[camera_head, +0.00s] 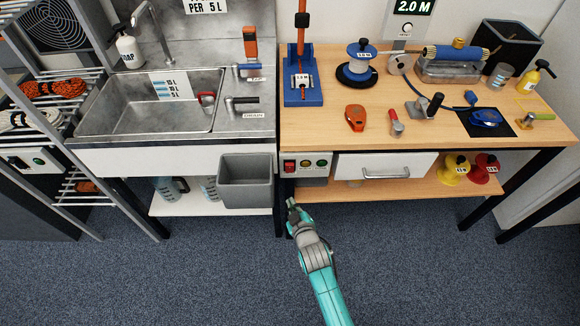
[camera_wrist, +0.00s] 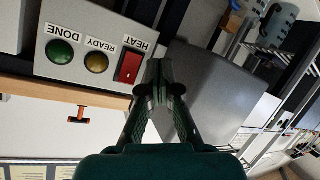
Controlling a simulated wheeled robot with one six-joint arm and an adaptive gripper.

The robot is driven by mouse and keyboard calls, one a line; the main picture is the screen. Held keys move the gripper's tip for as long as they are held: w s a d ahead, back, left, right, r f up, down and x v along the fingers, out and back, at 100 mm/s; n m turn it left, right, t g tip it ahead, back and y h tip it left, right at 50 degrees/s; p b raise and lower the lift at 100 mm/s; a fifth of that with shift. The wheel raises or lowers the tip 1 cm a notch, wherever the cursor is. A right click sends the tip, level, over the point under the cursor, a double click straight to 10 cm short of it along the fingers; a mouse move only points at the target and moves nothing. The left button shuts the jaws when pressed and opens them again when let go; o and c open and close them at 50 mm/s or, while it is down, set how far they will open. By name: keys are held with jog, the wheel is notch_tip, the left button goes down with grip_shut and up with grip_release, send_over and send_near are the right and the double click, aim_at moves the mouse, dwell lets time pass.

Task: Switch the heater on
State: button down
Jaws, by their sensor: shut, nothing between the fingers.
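A small grey panel (camera_wrist: 80,83) on the bench front carries a red HEAT switch (camera_wrist: 131,68), an amber READY lamp (camera_wrist: 97,62) and a green DONE lamp (camera_wrist: 60,52). Its labels appear upside down in the wrist view. In the head view the red switch (camera_head: 289,166) is at the panel's left end, under the wooden bench top. My gripper (camera_head: 291,203) is below and in front of it. In the wrist view my gripper (camera_wrist: 161,72) is shut and empty, with its tips just right of the red switch; I cannot tell whether they touch it.
A grey bin (camera_head: 245,183) hangs left of the panel, close to my gripper. A white drawer (camera_head: 385,166) with a handle is to the right. A lower shelf (camera_head: 400,187) holds yellow and red spools (camera_head: 454,170). The blue carpet (camera_head: 220,275) in front is clear.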

jog(key=shift+w, duration=0.15)
send_near(288, 170)
jog(key=shift+x, duration=2.6)
jog(key=shift+w, duration=0.1)
jog(key=shift+w+r, duration=0.1)
jog(key=shift+w, duration=0.1)
jog(key=shift+w+a+r, duration=0.1)
jog(key=shift+w+r, duration=0.05)
jog(key=shift+w, duration=0.2)
dwell(0.5)
jog(key=shift+s, duration=0.15)
dwell(0.3)
jog(key=shift+s+f, duration=0.3)
jog(key=shift+s, duration=0.3)
